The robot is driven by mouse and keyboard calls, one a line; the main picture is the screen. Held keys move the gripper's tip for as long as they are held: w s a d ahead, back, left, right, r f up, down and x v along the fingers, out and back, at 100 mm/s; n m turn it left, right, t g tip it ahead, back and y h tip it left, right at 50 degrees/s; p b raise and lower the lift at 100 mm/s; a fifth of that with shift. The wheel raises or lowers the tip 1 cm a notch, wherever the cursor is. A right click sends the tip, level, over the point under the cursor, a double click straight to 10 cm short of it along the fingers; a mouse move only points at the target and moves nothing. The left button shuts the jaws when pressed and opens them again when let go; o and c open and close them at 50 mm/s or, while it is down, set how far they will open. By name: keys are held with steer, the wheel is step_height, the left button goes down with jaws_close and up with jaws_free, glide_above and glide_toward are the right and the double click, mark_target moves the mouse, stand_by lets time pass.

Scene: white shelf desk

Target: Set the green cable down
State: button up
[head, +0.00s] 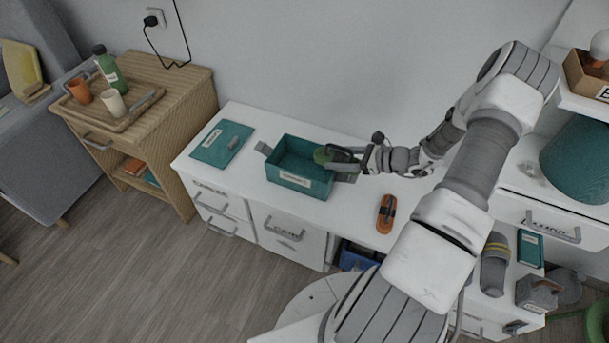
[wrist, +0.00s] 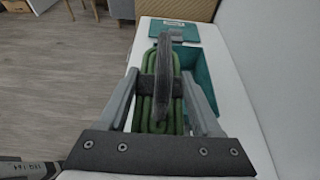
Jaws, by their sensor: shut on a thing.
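The green cable (wrist: 158,92) is a coiled bundle with a dark band around its middle. In the wrist view it sits between the two fingers of my gripper (wrist: 165,85), which is shut on it. In the head view the cable (head: 322,155) shows as a dark green bundle at my gripper (head: 338,160), over the right end of a teal open box (head: 290,181). I cannot tell how high above the box's rim it is. The box stands on the white desk (head: 250,113) and its visible inside looks empty.
An orange-and-black tool (head: 386,213) lies to the right on the desk. A wooden cabinet (head: 185,90) with a tray stands at left. The wall (head: 330,60) runs behind the desk.

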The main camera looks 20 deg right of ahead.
steer(key=shift+d+f, duration=0.15)
steer(key=shift+f, duration=0.25)
steer(key=shift+w+a+f+b, duration=0.55)
steer(key=shift+w+f+b, duration=0.4)
steer(key=shift+w+f, duration=0.85)
steer(key=shift+w+a+f+b, duration=0.55)
steer(key=shift+w+f+b, duration=0.4)
steer(key=shift+w+f, duration=0.9)
steer(key=shift+w+a+f+b, duration=0.55)
steer(key=shift+w+f+b, duration=0.4)
steer(key=shift+w+f, duration=0.85)
steer(key=shift+f+b, duration=0.6)
steer(key=o, duration=1.5)
steer(key=shift+c, duration=0.2)
